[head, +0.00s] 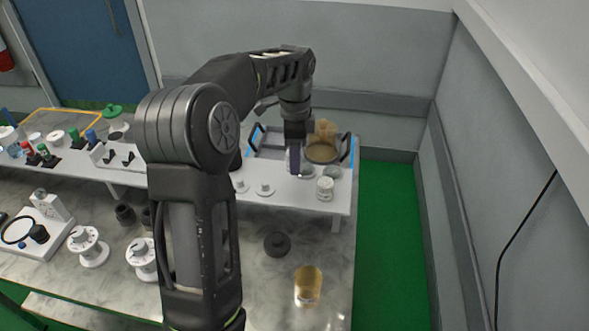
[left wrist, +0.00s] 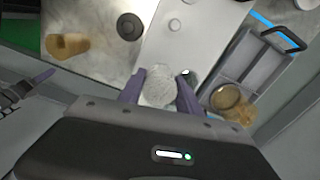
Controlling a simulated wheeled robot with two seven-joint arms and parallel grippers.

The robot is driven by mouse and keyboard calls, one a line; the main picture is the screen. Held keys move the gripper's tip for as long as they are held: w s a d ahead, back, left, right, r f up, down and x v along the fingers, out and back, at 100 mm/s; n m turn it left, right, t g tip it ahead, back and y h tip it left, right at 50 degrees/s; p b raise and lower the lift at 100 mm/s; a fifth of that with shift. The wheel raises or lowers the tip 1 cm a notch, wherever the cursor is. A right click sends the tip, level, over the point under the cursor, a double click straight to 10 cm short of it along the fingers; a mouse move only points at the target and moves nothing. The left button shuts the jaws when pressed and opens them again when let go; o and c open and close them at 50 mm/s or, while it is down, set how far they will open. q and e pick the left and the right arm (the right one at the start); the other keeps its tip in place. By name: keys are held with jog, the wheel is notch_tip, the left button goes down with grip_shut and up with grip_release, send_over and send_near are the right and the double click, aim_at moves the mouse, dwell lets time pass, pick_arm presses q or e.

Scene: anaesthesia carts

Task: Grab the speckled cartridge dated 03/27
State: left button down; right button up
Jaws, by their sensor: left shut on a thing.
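My left gripper (head: 295,162) reaches down over the raised white shelf, near its right end. In the left wrist view its two purple fingers are shut on a pale, speckled round cartridge (left wrist: 160,87), which sits between them. Its date is not readable. In the head view the gripper largely hides the held cartridge. A white cylindrical jar (head: 325,189) stands on the shelf just right of the gripper.
A grey tray (left wrist: 239,63) with dark handles lies beyond the gripper, with an amber round piece (head: 321,152) at its right. An amber jar (head: 308,286) and a black disc (head: 277,245) stand on the lower marble top. Several bottles and fittings fill the left side.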

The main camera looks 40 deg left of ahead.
pick_arm(q)
jog(key=shift+r, duration=0.65)
